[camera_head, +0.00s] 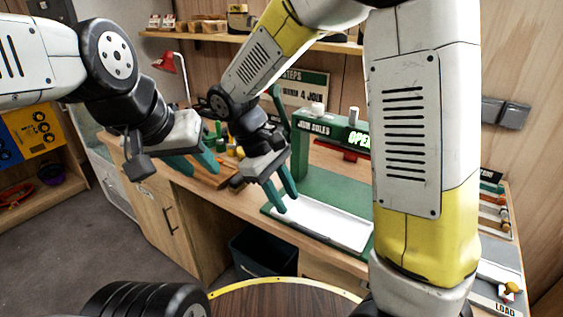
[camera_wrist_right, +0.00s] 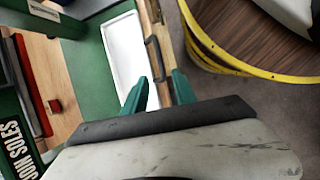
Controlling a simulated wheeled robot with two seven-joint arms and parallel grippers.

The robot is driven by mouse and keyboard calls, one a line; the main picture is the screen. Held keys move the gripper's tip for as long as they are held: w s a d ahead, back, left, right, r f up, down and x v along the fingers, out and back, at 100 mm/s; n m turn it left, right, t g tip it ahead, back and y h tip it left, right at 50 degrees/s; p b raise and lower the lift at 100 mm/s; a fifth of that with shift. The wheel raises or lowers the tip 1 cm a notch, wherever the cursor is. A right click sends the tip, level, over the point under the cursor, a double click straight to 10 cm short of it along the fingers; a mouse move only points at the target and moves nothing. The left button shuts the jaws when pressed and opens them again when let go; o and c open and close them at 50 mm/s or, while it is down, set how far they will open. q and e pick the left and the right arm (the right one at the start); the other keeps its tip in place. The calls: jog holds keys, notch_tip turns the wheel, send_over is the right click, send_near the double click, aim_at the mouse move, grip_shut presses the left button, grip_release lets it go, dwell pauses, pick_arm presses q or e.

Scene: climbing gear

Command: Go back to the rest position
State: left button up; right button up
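My left gripper (camera_head: 192,160) is at the left of the bench in the head view, its teal fingers pointing right and down; the gap between them is hard to make out. My right gripper (camera_head: 284,196) hangs over the front of the green machine (camera_head: 318,184), with its two teal fingers apart and nothing between them. In the right wrist view the open fingers (camera_wrist_right: 162,92) show near the end of the white tray (camera_wrist_right: 123,50). I see no object held by the right gripper.
A wooden bench (camera_head: 232,203) carries the machine, small tools and a red lamp (camera_head: 166,63). A dark bin (camera_head: 262,252) stands under it. A shelf (camera_head: 215,37) runs along the wall. Open grey floor (camera_head: 112,238) lies at left. My right arm hides part of the bench.

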jog(key=s+d+r+m+t+y, duration=0.3)
jog(key=d+r+m, duration=0.2)
jog(key=d+r, duration=0.1)
jog(key=s+d+r+m+t+y, duration=0.3)
jog(key=d+r+m+t+y, duration=0.1)
jog(key=d+r, duration=0.2)
jog(key=shift+s+d+r+m, duration=0.35)
jog(key=shift+r+m, duration=0.05)
jog(key=shift+r, duration=0.1)
dwell(0.6)
